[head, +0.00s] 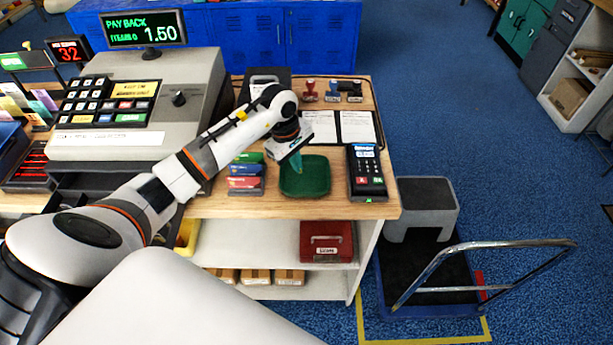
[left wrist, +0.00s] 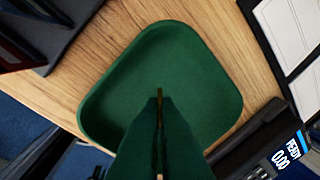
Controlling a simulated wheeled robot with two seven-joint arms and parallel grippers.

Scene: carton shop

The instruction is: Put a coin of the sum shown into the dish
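The green dish (head: 314,184) sits on the wooden counter, left of the card terminal, and no coin shows in it. My left gripper (head: 296,164) points down over the dish's left part. In the left wrist view the dish (left wrist: 203,68) lies beneath the fingers. The left gripper (left wrist: 159,100) is shut on a thin, brownish-gold coin (left wrist: 160,92), seen edge-on between the fingertips. The coin's value cannot be read. My right gripper is not in view.
The card terminal (head: 367,172) stands right of the dish, and coloured stacked packs (head: 246,172) stand left of it. An open booklet (head: 340,127) and stamps (head: 333,92) lie behind. The cash register (head: 140,105) fills the counter's left. A trolley (head: 430,280) stands on the floor at right.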

